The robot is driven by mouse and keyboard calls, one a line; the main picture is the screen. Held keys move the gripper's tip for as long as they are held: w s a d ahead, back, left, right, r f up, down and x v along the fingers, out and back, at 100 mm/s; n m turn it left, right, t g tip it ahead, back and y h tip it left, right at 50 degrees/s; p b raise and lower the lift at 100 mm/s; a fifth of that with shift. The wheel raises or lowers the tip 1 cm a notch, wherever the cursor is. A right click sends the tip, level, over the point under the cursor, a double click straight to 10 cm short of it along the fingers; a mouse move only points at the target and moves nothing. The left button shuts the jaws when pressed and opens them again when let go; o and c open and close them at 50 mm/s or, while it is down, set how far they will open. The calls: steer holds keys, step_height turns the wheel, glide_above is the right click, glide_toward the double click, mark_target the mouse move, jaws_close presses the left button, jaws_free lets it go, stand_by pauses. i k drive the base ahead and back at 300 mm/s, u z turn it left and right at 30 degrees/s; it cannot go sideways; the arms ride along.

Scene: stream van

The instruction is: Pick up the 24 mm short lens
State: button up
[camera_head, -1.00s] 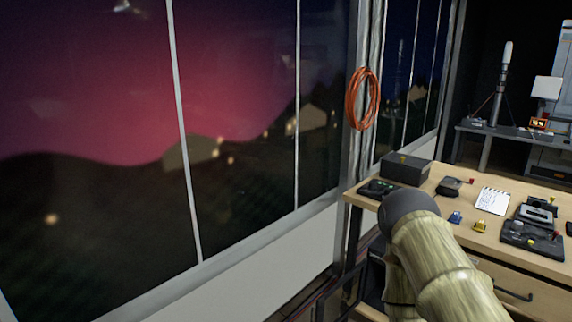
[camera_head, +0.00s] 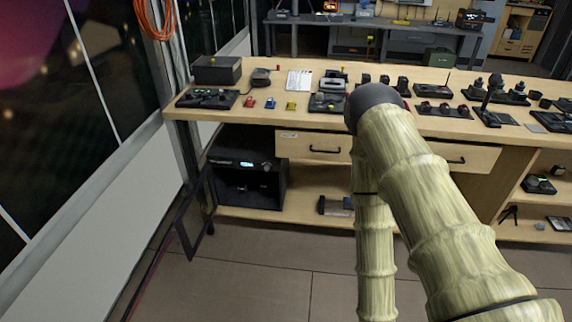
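Several small dark cylinder-like items (camera_head: 402,86) stand in a row on the wooden desk (camera_head: 262,123), just behind and beside the dark rounded joint of my arm. They may be lenses, but they are too small for me to tell which, if any, is the 24 mm short lens. More small dark items (camera_head: 478,88) stand on black bases further right on the desk. My arm crosses the right half of the view and hides part of the desk top and its front. My gripper is not in view.
A dark box (camera_head: 217,70) and a black control panel (camera_head: 207,98) sit at the desk's left end. A black cabinet (camera_head: 247,182) stands on the shelf below, with an open door (camera_head: 195,215) at its left. The floor (camera_head: 262,272) before the desk is clear.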

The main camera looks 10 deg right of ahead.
mark_target(242, 186)
steer(key=u, duration=1.25)
steer(key=i, duration=1.6)
steer(key=z, duration=1.75)
